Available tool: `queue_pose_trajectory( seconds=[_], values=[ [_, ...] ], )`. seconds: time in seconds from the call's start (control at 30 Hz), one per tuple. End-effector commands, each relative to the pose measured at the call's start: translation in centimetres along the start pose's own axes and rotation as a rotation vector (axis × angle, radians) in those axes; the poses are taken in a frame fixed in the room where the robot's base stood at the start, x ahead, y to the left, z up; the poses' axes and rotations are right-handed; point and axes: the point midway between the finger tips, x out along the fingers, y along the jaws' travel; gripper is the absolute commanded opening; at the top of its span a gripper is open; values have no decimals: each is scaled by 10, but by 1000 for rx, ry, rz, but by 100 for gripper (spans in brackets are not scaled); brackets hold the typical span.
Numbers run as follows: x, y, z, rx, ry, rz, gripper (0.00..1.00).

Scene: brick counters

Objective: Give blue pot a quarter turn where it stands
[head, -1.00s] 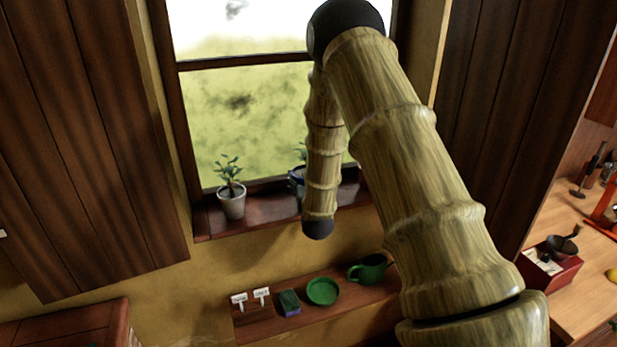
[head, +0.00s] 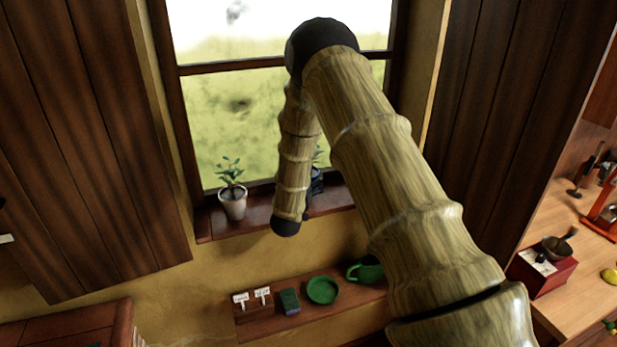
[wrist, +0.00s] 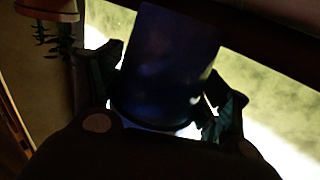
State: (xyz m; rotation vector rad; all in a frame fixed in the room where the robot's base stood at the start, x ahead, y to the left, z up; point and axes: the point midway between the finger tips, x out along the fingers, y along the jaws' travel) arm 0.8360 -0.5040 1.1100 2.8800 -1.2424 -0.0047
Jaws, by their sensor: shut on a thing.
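The blue pot (wrist: 172,52) fills the upper middle of the wrist view, dark and poorly lit. My gripper (wrist: 164,82) has one finger on each side of it and is shut on it. In the head view my arm covers most of the pot and gripper on the window sill (head: 335,197). Only a dark part and a few leaves show right of my forearm. I cannot tell there whether the pot touches the sill.
Below, a shelf (head: 262,325) holds small signs, a sponge (head: 290,301), a green dish (head: 322,290) and a green jug (head: 364,271).

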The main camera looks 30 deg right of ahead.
Motion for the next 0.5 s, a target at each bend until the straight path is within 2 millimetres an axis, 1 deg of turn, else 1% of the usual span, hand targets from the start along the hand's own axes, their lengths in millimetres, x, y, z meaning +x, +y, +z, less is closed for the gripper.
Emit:
queue_pose_trajectory(
  seconds=[0.07, 0.27, 0.5],
  values=[
    [1, -1, -2, 3, 2, 44, 29],
    [0, 0, 1, 2, 0, 149, 29],
    [0, 0, 12, 1, 1, 142, 29]
  ],
)
